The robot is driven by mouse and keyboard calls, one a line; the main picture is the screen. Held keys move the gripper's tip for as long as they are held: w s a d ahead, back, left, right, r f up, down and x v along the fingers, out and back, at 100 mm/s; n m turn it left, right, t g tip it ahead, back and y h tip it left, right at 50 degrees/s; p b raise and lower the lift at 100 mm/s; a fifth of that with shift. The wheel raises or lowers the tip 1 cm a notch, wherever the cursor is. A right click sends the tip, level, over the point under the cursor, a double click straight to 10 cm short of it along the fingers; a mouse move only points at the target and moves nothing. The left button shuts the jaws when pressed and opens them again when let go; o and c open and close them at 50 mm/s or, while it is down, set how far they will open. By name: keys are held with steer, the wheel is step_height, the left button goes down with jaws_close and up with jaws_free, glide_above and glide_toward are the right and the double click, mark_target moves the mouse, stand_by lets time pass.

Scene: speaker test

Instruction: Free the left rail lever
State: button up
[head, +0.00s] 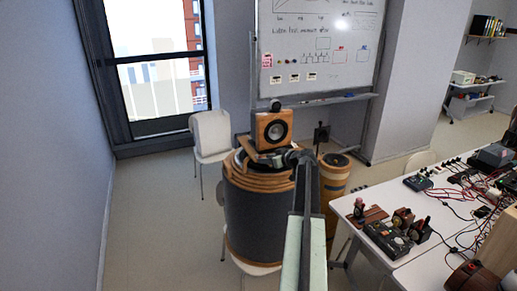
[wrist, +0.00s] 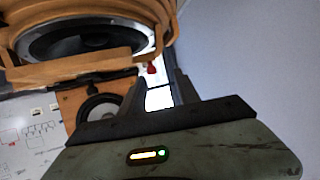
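I see no contact. In the head view my gripper (head: 297,157) is at the right side of the big drum's top; its fingers are too small to make out there. The dark drum (head: 258,215) has a wooden rim and carries a wooden speaker box (head: 272,131).
A second, tan drum (head: 335,185) stands close on the right. A white chair (head: 211,135) is behind left. A white table (head: 400,235) with electronics lies to the right. The floor at left is clear. A whiteboard (head: 318,50) stands behind.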

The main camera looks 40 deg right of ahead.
steer(key=b+x, duration=0.1)
steer(key=x, duration=0.1)
steer(key=d+b+x, duration=0.1)
steer(key=x, duration=0.1)
steer(key=b+x, duration=0.1)
steer(key=x, duration=0.2)
steer(key=shift+w+d+r, duration=0.1)
steer(key=shift+d+r, duration=0.05)
steer(key=shift+d, duration=0.2)
steer(key=shift+c, duration=0.4)
jaws_close()
steer(key=shift+a, duration=0.2)
steer(key=shift+h, duration=0.3)
